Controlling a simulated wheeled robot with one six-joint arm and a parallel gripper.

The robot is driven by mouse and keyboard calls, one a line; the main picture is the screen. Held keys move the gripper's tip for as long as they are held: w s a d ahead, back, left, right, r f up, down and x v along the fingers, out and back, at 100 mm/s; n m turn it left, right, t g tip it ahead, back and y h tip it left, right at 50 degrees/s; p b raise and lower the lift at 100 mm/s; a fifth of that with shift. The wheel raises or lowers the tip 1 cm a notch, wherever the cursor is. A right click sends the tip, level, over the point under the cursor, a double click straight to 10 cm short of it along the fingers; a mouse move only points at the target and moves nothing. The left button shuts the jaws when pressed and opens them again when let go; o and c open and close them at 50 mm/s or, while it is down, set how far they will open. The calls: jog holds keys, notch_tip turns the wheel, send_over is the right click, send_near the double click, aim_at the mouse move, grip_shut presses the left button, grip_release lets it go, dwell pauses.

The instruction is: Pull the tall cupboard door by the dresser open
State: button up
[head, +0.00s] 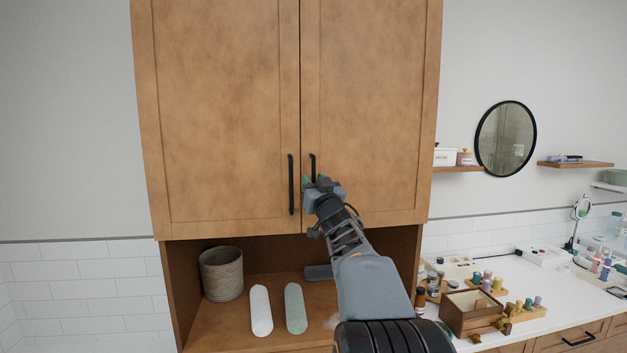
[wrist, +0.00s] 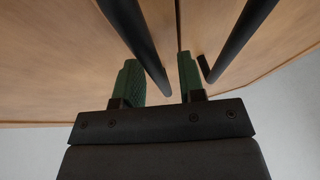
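The tall wooden cupboard has two closed doors, the left door (head: 225,100) and the right door (head: 372,100), which is on the dresser's side. Each has a black vertical bar handle near the middle seam, the left handle (head: 291,184) and the right handle (head: 312,166). My gripper (head: 316,181) is at the lower part of the right handle. In the wrist view my gripper (wrist: 157,62) has its two green fingers apart, with one black bar (wrist: 146,45) running between them. A gap shows beside the bar. The other bar (wrist: 243,35) lies outside the fingers.
An open shelf below the doors holds a woven basket (head: 221,274), a white roll (head: 260,310) and a green roll (head: 296,308). The dresser (head: 592,306) at right carries a wooden box (head: 472,312) and several small bottles. A round mirror (head: 505,139) hangs above.

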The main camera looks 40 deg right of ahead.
jog(key=shift+c, duration=0.2)
grip_shut()
jog(key=shift+w, duration=0.1)
dwell(0.4)
